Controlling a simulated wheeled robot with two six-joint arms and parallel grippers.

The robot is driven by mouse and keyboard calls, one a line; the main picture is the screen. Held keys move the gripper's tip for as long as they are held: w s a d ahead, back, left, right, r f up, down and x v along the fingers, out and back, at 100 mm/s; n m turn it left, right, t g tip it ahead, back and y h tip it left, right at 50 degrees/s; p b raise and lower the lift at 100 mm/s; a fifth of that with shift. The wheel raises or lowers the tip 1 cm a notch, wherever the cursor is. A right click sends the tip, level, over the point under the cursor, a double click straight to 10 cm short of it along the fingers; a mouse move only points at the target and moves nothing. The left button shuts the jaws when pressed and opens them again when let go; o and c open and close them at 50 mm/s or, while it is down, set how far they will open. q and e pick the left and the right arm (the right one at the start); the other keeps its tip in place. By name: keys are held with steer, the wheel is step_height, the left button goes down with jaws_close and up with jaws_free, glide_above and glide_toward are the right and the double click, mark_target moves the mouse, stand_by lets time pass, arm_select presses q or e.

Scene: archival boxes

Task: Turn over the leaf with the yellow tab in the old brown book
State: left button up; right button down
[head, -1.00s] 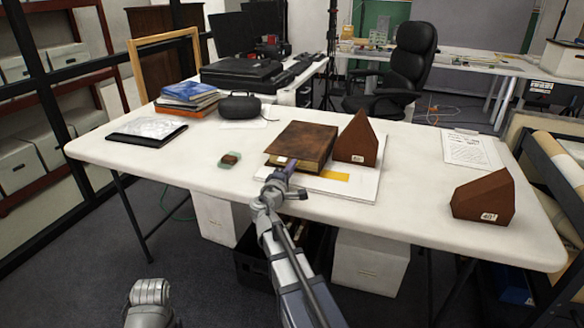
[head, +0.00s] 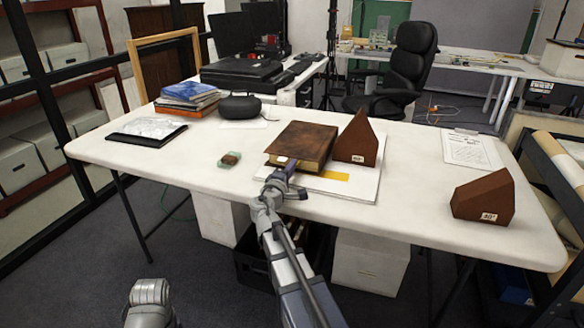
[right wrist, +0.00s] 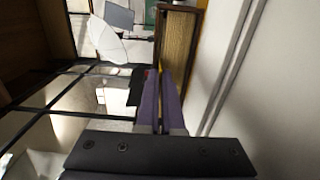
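The old brown book (head: 306,140) lies closed on a white board (head: 362,190) near the table's front edge. A white label shows on its front left corner. A yellow strip (head: 334,175) lies flat on the board before the book; I cannot tell whether it joins a leaf. My right gripper (head: 283,172) is at the book's front left corner, low beside the page edges; contact is unclear. The book's page edges (right wrist: 175,48) show just beyond. My left gripper is out of view.
A brown wedge (head: 358,140) stands against the book's right side, and another wedge (head: 484,196) stands at the right. Dark speaker (head: 240,106) and stacked books (head: 190,94) stand behind left. The table is clear between board and right wedge.

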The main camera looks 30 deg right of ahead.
steer(key=shift+r+m+p, duration=0.9)
steer(key=shift+m+p, duration=0.05)
steer(key=shift+m, duration=0.15)
step_height(320, 180, up, 2)
steer(key=m+p, duration=0.2)
steer(key=m, duration=0.1)
steer(key=shift+s+d+r+m, duration=0.1)
steer(key=shift+s+r+m, duration=0.05)
steer(key=shift+m, duration=0.15)
steer(key=m, duration=0.1)
steer(key=r+m+p, duration=0.1)
steer(key=shift+s+d+r+m+p, duration=0.25)
steer(key=shift+s+m+p, duration=0.05)
steer(key=shift+m+p, duration=0.1)
steer(key=s+d+r+m+p, duration=0.2)
steer(key=s+d+m, duration=0.3)
steer(key=m, duration=1)
steer(key=shift+s+d+r, duration=0.15)
steer(key=shift+s+d, duration=0.2)
steer(key=shift+s, duration=0.5)
steer(key=shift+m, duration=0.3)
